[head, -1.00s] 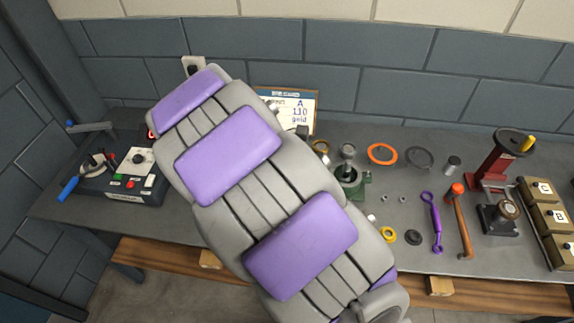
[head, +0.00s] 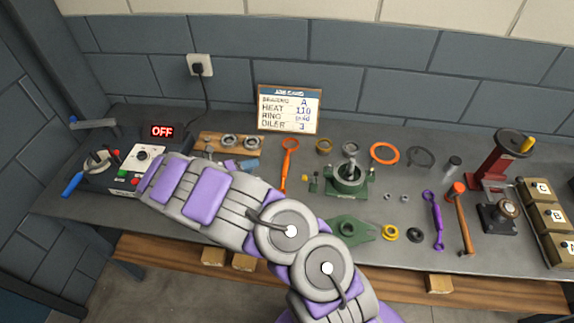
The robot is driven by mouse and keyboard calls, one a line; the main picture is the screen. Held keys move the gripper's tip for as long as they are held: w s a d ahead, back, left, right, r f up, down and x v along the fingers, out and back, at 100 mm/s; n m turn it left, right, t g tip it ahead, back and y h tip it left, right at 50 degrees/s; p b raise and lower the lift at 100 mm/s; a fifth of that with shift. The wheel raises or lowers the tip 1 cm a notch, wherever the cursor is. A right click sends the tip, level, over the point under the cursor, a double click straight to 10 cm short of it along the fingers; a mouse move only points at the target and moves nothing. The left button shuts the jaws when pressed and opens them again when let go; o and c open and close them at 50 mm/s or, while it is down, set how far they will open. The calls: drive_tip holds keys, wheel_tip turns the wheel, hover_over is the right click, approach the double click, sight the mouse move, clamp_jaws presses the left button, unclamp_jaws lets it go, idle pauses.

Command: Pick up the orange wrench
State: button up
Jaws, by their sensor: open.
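The orange wrench (head: 288,163) lies on the grey workbench, left of the green housing. It points away from me, with its ring end (head: 290,144) at the back, and nothing covers it. My grey and purple arm reaches from the bottom right to the left across the front of the bench. Its forearm passes left of and in front of the wrench. I cannot make out my gripper's fingers; they seem hidden behind the forearm. Some small grey and purple parts show just behind the forearm, and I cannot tell whether they are mine.
The green housing (head: 349,183) stands right of the wrench, near small parts. A job card (head: 289,108) stands behind it. A wooden board (head: 209,139) with metal rings is to its left. Right are an orange ring (head: 384,153), a purple wrench (head: 433,218) and a hammer (head: 461,222).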

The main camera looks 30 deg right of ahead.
drive_tip(key=b, duration=0.3)
approach(286, 157)
drive_tip(key=x, duration=0.5)
drive_tip(key=shift+w+d+f, duration=0.1)
drive_tip(key=shift+w+f, duration=0.05)
drive_tip(key=shift+f, duration=0.15)
drive_tip(key=shift+w+a, duration=0.1)
drive_tip(key=shift+a, duration=0.55)
drive_tip(key=shift+w+a, duration=0.1)
drive_tip(key=x, duration=0.2)
drive_tip(key=b+x, duration=0.1)
drive_tip(key=x, duration=0.1)
drive_tip(key=b+x, duration=0.1)
drive_tip(key=x, duration=0.1)
drive_tip(key=shift+d+r, duration=0.2)
drive_tip(key=shift+d, duration=0.25)
drive_tip(key=shift+a+r, duration=0.1)
drive_tip(key=shift+a, duration=0.85)
drive_tip(key=c, duration=0.4)
drive_tip(key=shift+a, duration=0.1)
drive_tip(key=shift+c, duration=1.6)
drive_tip(key=shift+d, duration=0.75)
clamp_jaws()
